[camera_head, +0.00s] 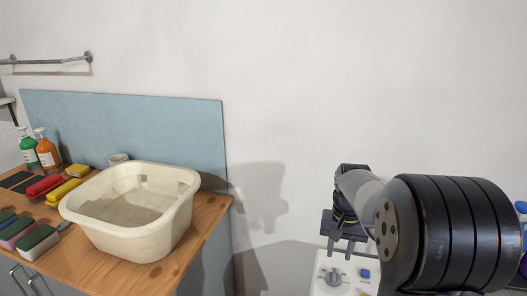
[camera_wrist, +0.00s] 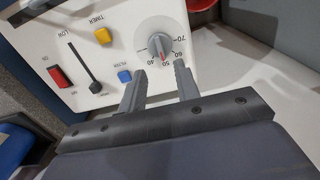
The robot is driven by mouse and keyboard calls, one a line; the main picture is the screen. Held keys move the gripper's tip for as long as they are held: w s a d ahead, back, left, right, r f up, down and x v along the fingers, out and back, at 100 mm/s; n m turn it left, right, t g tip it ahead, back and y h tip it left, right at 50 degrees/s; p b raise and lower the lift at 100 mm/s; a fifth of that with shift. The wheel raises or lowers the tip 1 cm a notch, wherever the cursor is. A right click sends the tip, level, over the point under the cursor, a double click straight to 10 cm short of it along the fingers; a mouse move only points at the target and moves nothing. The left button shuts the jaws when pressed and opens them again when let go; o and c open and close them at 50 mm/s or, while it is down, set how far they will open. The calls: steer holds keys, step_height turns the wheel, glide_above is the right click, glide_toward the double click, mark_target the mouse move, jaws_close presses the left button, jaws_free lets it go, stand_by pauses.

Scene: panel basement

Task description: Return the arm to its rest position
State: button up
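My gripper (camera_head: 340,246) is at the right in the head view, in front of a white control panel (camera_head: 320,288). In the wrist view my gripper (camera_wrist: 161,72) has its two grey fingers apart with nothing between them. The tips point towards a grey dial (camera_wrist: 160,46) on the panel (camera_wrist: 118,62); whether they touch it I cannot tell. The dial's red pointer is near the 50 and 60 marks. The dial (camera_head: 333,276) also shows below the gripper in the head view. My arm reaches in from the right.
The panel also bears a red rocker switch (camera_wrist: 60,76), a black slider (camera_wrist: 96,87), a yellow button (camera_wrist: 102,36) and a blue button (camera_wrist: 125,76). At left, a wooden counter (camera_head: 178,262) holds a cream basin (camera_head: 150,240), brushes and bottles. The wall (camera_head: 300,80) above the panel is bare.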

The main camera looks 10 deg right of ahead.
mark_target(334, 275)
step_height(334, 275, down, 8)
steer(key=shift+f, duration=0.1)
steer(key=shift+b, duration=0.3)
stand_by(0.3)
